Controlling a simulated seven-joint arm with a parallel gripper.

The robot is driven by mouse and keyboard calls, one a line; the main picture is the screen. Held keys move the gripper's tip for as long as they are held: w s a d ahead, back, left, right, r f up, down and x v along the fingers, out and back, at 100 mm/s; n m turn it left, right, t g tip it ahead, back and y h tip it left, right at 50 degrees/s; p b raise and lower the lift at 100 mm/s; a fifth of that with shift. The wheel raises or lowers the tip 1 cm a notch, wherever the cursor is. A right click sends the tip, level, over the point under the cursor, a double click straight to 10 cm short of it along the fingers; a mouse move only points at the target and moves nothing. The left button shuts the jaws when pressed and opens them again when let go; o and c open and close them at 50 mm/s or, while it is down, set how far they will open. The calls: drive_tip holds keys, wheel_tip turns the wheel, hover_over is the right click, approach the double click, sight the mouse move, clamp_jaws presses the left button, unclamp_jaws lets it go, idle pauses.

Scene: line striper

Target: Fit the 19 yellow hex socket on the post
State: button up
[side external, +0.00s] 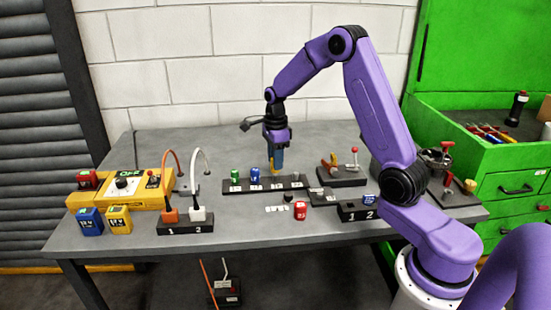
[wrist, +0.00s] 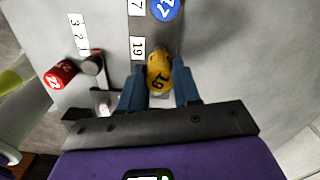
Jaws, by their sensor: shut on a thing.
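The socket shows there only as a small yellow bit (side external: 274,173) under the fingers. Whether its base touches the rack I cannot tell. A small silver square piece (wrist: 104,104), possibly the post, shows left of the fingers; I cannot confirm it.
A blue socket (side external: 255,174) and a green socket (side external: 235,175) stand on the rack to the left. A block with a red-knobbed lever (side external: 354,158) is behind right. A yellow power unit (side external: 125,188) stands at left.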

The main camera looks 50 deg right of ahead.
sight(275, 174)
drive_tip(key=shift+f, duration=1.7)
idle(1.1)
drive_tip(key=o, duration=1.4)
drive_tip(key=shift+r, duration=3.5)
